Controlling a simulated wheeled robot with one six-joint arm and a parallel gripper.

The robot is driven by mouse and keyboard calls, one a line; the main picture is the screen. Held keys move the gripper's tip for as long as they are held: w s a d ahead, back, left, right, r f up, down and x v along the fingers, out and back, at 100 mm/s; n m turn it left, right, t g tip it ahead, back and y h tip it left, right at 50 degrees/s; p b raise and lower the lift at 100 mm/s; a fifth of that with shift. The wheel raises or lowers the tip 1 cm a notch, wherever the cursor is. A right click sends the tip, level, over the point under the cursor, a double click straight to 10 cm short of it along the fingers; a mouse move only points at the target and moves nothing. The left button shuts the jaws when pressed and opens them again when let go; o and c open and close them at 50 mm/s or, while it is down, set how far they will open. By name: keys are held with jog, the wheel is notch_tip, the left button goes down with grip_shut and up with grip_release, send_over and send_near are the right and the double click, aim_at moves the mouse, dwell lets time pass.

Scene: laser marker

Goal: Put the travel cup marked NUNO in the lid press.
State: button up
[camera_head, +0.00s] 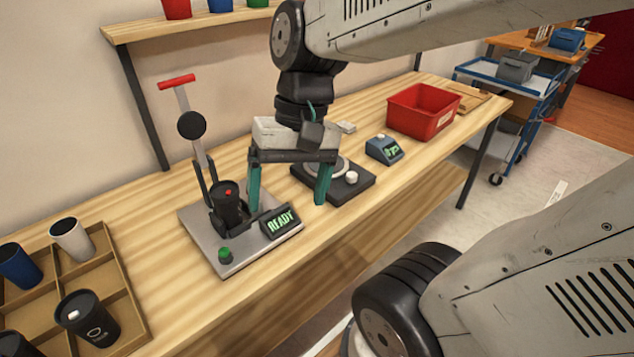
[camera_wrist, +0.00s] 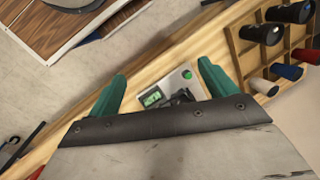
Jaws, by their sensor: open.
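The lid press (camera_head: 196,232) stands on the bench, with a red-tipped lever raised, a green button and a display reading READY. A black cup (camera_head: 229,205) with a small red mark on its lid stands upright in the press; no name is legible on it. My gripper (camera_head: 288,190) is open and empty, just right of that cup and above the bench, with its green fingers apart. In the wrist view the press (camera_wrist: 180,82) shows between the fingers, partly hidden by my gripper (camera_wrist: 162,78). Which cup reads NUNO cannot be told.
A divided tray (camera_head: 130,300) at the lower left holds several cups, including a black one (camera_head: 90,325), a blue one (camera_head: 18,266) and a white one (camera_head: 72,240). A black round-plate device (camera_head: 345,190), a blue meter (camera_head: 384,149) and a red bin (camera_head: 420,112) stand right of the press.

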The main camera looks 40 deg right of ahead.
jog(key=s+d+n+h, duration=0.1)
jog(key=s+r+n+t+h, duration=0.1)
jog(key=s+d+n+h, duration=0.1)
jog(key=s, duration=0.1)
jog(key=shift+d+r+n+t, duration=0.3)
jog(key=shift+r+n+t, duration=0.05)
jog(key=shift+n+t, duration=0.05)
dwell(0.9)
